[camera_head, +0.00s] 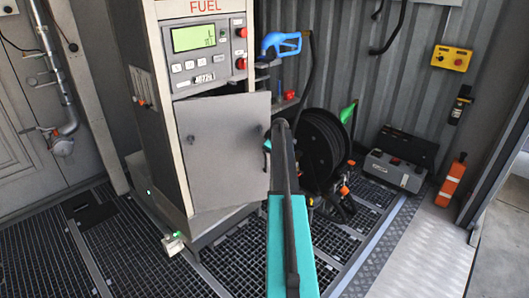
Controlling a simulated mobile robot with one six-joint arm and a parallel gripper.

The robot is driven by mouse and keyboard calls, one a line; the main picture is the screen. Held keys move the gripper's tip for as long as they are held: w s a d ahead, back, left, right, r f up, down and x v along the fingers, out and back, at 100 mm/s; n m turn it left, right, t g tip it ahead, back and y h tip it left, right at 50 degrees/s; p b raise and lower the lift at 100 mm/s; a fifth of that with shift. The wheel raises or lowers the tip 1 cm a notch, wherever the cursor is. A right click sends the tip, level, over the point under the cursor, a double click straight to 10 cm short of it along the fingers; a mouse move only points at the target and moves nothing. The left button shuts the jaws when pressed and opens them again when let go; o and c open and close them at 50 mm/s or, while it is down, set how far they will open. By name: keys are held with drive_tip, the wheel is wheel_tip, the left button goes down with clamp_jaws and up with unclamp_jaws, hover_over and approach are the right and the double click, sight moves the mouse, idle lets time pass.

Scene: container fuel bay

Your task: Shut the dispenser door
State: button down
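The fuel dispenser (155,72) is a pale cabinet with a green display and buttons at its upper front. Its door (222,150) is a plain grey panel below the buttons. The door stands out from the cabinet at an angle, ajar, with a dark gap along its top edge. My teal and dark arm reaches up from the bottom of the picture. My gripper (269,146) is by the door's right edge, mostly hidden by my own arm. I cannot tell whether it touches the door or whether its fingers are open or shut.
A black hose reel (322,150) stands right behind my arm. A blue fuel nozzle (281,43) hangs right of the display. A grey toolbox (396,168) and an orange cylinder (452,180) are farther right. The grated floor (130,250) at left front is mostly clear.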

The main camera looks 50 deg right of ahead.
drive_tip(key=shift+w+d, duration=0.35)
drive_tip(key=shift+d, duration=0.05)
drive_tip(key=shift+w+a, duration=0.15)
drive_tip(key=shift+a, duration=0.1)
drive_tip(key=s+r+b, duration=0.2)
drive_tip(key=s+r, duration=0.6)
drive_tip(key=s, duration=0.1)
drive_tip(key=shift+s+a, duration=0.3)
idle(0.3)
